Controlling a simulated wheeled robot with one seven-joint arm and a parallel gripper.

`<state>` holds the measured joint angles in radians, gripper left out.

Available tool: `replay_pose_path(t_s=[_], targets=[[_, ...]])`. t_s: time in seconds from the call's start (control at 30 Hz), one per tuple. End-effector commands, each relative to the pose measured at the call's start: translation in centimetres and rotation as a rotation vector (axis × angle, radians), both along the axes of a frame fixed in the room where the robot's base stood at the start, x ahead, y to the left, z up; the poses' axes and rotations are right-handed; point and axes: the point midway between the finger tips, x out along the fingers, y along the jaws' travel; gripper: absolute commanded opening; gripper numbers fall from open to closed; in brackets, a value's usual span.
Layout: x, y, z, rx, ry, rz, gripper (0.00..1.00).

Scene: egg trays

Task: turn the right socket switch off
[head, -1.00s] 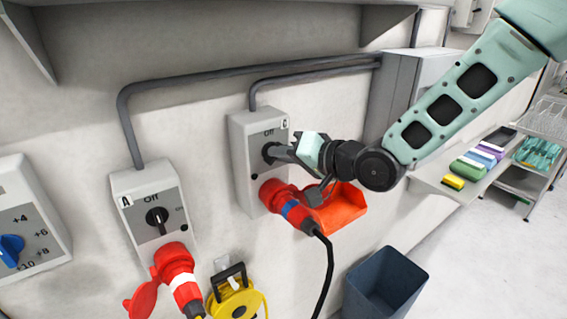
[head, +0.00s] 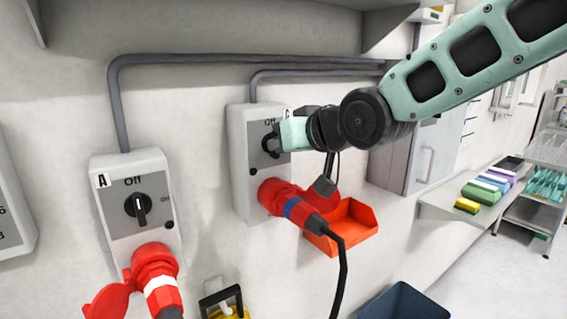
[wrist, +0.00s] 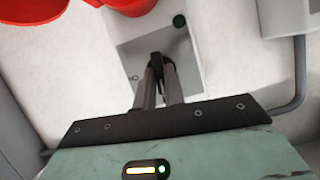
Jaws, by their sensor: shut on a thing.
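The right socket box (head: 238,165) is a grey-white wall unit with a grey plate, the word "Off" at its top and a red plug (head: 292,203) in its lower part. Its black rotary switch (head: 268,143) is mostly covered by my gripper (head: 273,140). In the wrist view, my gripper (wrist: 158,72) is shut on the switch (wrist: 155,60), its two dark fingers close together on either side of it. The wrist view shows the box (wrist: 205,88) upside down, with red plug parts at the top. Which way the switch points is hard to tell.
The left socket box (head: 110,215), marked A, has its black knob (head: 138,206) upright towards "Off" and a red plug below. An orange-red bin (head: 345,226) hangs right of the right plug. Grey conduits (head: 200,58) run above. A blue bin (head: 405,303) stands at the bottom.

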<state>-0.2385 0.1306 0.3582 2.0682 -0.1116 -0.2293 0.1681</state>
Motion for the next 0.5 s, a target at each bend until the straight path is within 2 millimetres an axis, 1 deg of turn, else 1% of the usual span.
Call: replay_pose_path(t_s=[0.03,0.5], targets=[[-0.06,0.08,-0.48,-0.012,-0.01,0.001,0.0],[-0.12,0.18,-0.18,-0.091,-0.062,0.001,0.0]])
